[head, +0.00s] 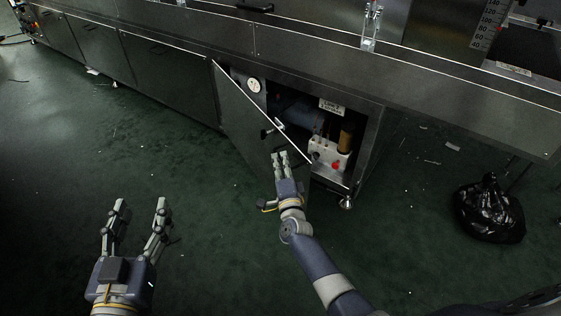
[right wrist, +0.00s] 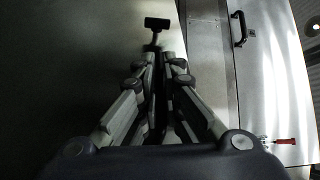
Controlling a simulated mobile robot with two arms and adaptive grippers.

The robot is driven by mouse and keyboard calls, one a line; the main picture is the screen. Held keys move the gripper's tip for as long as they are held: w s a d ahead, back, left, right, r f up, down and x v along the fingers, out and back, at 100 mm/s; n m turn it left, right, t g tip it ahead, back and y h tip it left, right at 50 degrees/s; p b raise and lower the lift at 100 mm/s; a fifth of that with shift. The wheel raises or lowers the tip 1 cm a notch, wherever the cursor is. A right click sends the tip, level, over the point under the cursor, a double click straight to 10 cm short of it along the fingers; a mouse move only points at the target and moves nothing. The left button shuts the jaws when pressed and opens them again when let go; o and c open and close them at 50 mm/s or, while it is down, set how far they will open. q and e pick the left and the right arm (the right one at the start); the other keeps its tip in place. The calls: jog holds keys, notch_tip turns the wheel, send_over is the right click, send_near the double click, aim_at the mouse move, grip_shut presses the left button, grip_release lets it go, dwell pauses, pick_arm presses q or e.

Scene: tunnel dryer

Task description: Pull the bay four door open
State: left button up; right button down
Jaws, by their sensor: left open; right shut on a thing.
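The bay door (head: 240,115) is a dark metal panel on the long cabinet. It stands partly open, swung outward, its free edge towards the right. My right gripper (head: 279,156) is in front of the door's outer face, near a small black handle (head: 268,132). In the right wrist view, my right gripper (right wrist: 162,58) has its fingers close together at the stem of the black handle (right wrist: 157,23). The exact contact is hard to see. My left gripper (head: 140,204) is open and empty above the green floor, well left of the door.
Inside the open bay are a round gauge (head: 254,85), a blue motor-like body (head: 296,112), an amber cylinder (head: 346,137) and a red knob (head: 335,166). A black rubbish bag (head: 490,210) lies at right. The floor (head: 200,190) before the door is mostly clear, with small scraps.

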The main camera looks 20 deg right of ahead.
jog(key=c, duration=1.8)
grip_release()
jog(key=shift+w+d+r, duration=0.1)
jog(key=shift+w+r, duration=0.05)
jog(key=shift+r, duration=0.15)
jog(key=shift+o, duration=0.4)
jog(key=shift+f, duration=0.15)
jog(key=s+a, duration=0.1)
jog(key=s, duration=1.1)
jog(key=shift+a+f, duration=0.35)
jog(key=shift+f, duration=0.1)
